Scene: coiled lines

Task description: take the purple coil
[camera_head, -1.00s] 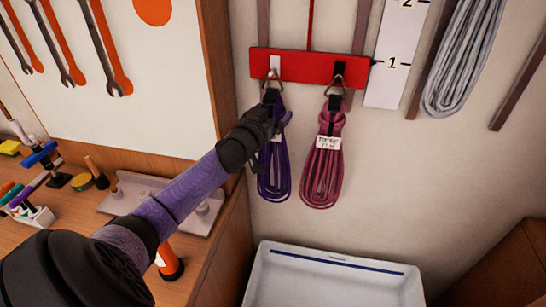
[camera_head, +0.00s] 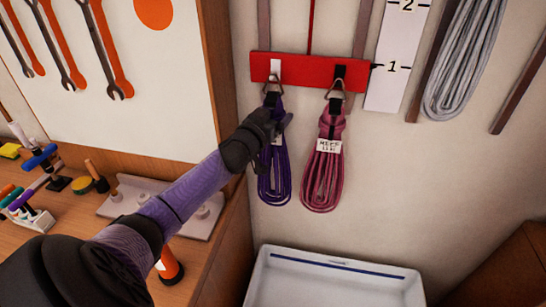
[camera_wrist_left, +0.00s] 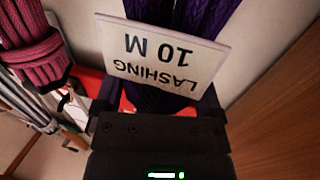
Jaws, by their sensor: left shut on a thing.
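The purple coil (camera_head: 274,175) hangs below the left hook of the red rack (camera_head: 305,70), its metal ring still at the hook. In the left wrist view the purple coil (camera_wrist_left: 198,16) carries a white label reading "LASHING 10 M", upside down. My left gripper (camera_head: 274,122) is shut on the upper part of the purple coil, just below the ring, and hides part of it. The fingertips are mostly hidden behind the label in the wrist view. My right gripper is not in view.
A pink coil (camera_head: 324,170) with a white tag hangs close to the right of the purple one. A grey coil (camera_head: 462,60) hangs farther right. A white tray (camera_head: 335,285) stands below. A wooden panel edge and workbench (camera_head: 190,255) lie to the left.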

